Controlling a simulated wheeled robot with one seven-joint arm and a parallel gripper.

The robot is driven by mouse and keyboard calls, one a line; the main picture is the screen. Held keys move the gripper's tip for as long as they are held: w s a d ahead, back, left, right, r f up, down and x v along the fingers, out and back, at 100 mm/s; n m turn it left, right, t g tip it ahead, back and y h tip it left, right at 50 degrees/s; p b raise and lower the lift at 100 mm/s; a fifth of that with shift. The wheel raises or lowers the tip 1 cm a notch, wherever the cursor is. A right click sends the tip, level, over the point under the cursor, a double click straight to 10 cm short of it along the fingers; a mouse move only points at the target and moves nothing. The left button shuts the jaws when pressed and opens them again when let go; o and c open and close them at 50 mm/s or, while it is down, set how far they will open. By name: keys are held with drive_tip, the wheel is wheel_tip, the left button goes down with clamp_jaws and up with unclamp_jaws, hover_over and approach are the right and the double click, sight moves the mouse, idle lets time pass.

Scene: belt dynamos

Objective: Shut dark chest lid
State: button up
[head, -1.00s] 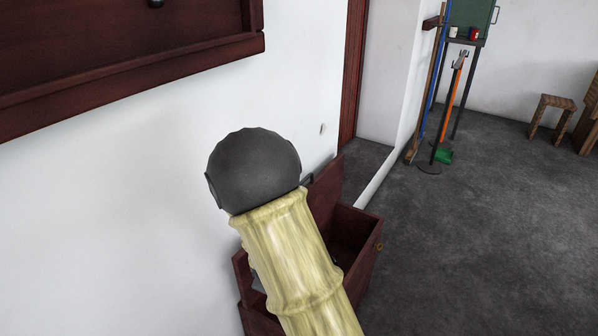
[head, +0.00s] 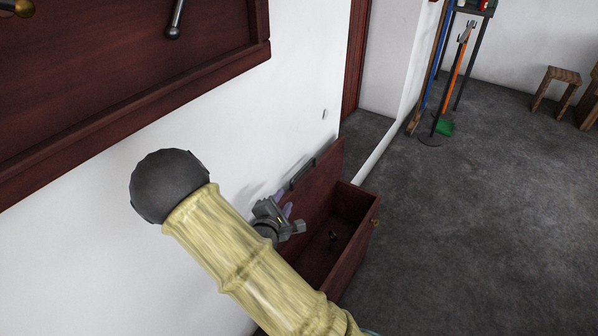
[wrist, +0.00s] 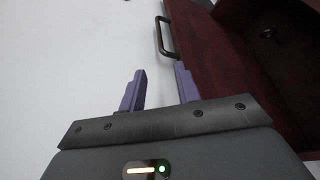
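The dark red-brown chest (head: 347,240) stands on the floor against the white wall, with its inside showing. Its lid (head: 320,186) is up, leaning toward the wall, and carries a dark handle (head: 302,174). In the wrist view the handle (wrist: 165,37) is beyond the fingertips, in front of the white wall. My gripper (head: 288,206) is at the lid's left side, partly hidden behind my arm in the head view. Its purple fingers (wrist: 158,82) are apart with nothing between them. I cannot tell whether a finger touches the lid.
A small dark object (head: 333,236) lies inside the chest. A dark red wall panel (head: 130,80) hangs at upper left. Tools with long handles (head: 445,85) stand by the wall corner, and a wooden stool (head: 556,86) is farther right. The grey floor right of the chest is clear.

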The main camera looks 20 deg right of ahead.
sight(297, 176)
drive_tip(key=shift+w, duration=0.1)
drive_tip(key=b+x, duration=0.1)
drive_tip(key=x, duration=1.6)
drive_tip(key=shift+d+f+b, duration=0.1)
drive_tip(key=shift+d+b, duration=0.05)
drive_tip(key=shift+b, duration=0.2)
clamp_jaws()
